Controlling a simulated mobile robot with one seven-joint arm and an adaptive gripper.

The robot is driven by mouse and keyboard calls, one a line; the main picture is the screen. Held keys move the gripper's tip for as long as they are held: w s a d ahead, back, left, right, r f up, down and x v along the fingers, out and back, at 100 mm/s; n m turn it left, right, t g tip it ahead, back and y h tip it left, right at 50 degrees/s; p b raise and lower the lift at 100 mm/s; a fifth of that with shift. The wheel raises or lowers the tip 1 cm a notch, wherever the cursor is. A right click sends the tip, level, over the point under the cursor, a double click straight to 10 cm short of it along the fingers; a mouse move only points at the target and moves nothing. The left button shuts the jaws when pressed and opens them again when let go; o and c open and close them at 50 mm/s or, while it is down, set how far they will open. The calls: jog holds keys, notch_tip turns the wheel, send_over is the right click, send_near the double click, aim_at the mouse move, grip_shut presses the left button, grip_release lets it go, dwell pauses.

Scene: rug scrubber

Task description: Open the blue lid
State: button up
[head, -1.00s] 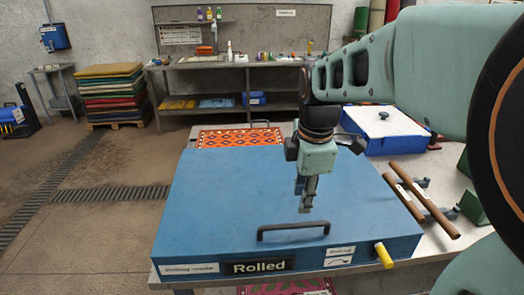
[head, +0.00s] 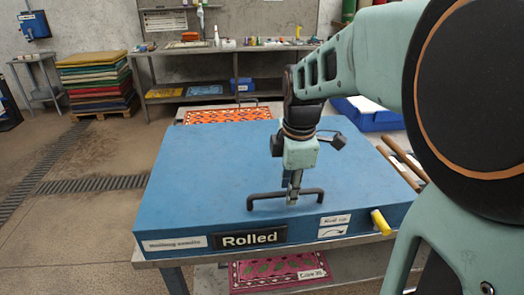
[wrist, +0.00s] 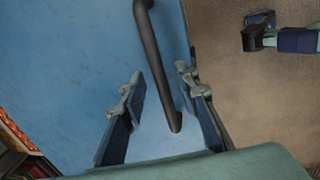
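The blue lid (head: 215,165) is the broad flat top of a box on the table, and it lies closed. A black bar handle (head: 265,203) stands near its front edge; the handle also shows in the wrist view (wrist: 153,45). My gripper (head: 293,197) points down at the handle. In the wrist view my gripper (wrist: 159,82) is open, with one finger on each side of the bar. The bar runs between the fingers with gaps visible on both sides. Whether the fingertips reach below the bar is hard to tell.
A "Rolled" plate (head: 249,238) and a yellow knob (head: 381,222) are on the box front. An orange patterned rug (head: 228,116) lies behind the box. Brown rods (head: 403,160) and another blue box (head: 370,118) are to the right. A pink rug (head: 280,270) is below.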

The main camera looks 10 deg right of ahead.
grip_shut()
jog(key=shift+r, duration=0.1)
dwell(0.3)
